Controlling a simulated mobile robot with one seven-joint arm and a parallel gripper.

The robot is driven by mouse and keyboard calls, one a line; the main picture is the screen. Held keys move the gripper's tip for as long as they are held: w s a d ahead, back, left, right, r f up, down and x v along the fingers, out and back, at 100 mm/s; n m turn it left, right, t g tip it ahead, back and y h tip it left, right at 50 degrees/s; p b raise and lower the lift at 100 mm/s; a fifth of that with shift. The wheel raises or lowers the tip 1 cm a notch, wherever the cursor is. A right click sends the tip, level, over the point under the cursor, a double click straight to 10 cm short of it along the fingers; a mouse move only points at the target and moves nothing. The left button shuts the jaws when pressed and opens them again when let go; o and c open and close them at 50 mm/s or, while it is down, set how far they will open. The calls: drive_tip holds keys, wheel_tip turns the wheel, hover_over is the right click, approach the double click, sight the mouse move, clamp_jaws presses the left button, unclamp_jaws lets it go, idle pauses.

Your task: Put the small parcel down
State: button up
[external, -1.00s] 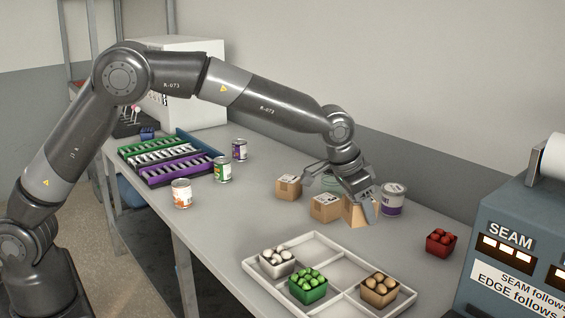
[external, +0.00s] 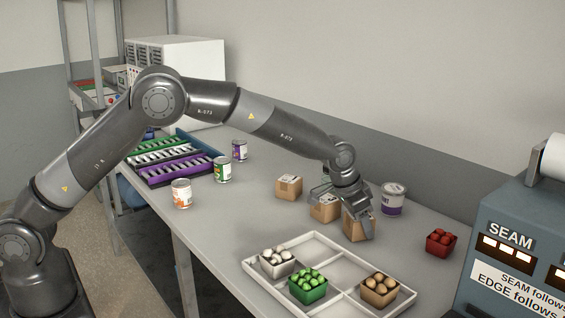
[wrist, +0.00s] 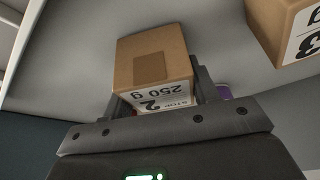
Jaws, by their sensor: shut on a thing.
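The small parcel (external: 354,229) is a brown cardboard box between the fingers of my gripper (external: 358,224), which is shut on it. In the wrist view the parcel (wrist: 150,62) sits between the two dark fingers (wrist: 160,90), its white label reading "250 g" and "STOP 2". It is over the table (external: 250,215), behind the divided tray; I cannot tell whether its underside touches the table.
Two other boxes stand close by: one (external: 324,209) just left of my gripper, one (external: 288,188) farther left. A tub (external: 392,199) stands behind right. The white tray (external: 330,259) holds several punnets in front; a red punnet (external: 440,243) is at the right.

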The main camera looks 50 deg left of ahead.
drive_tip(key=o, duration=1.1)
drive_tip(key=shift+f, duration=0.1)
drive_tip(key=v, duration=1.2)
drive_tip(key=s+a+r+n, duration=0.1)
drive_tip(key=s+a+r, duration=0.6)
drive_tip(key=s+a, duration=0.2)
drive_tip(key=s+a+r+n, duration=0.1)
drive_tip(key=s+a+r, duration=0.6)
drive_tip(key=s+a, duration=0.25)
drive_tip(key=shift+s+a+f+n+t+y, duration=0.35)
drive_tip(key=shift+s+a+f, duration=0.8)
drive_tip(key=shift+s, duration=3)
drive_tip(key=shift+s+a+f+n+t+y, duration=0.1)
drive_tip(key=shift+s+a+f+n+y, duration=0.25)
drive_tip(key=shift+s+a, duration=2.65)
drive_tip(key=shift+s+a+f+n+t+y, duration=0.25)
drive_tip(key=shift+s+f+n, duration=0.45)
drive_tip(key=shift+s, duration=4.6)
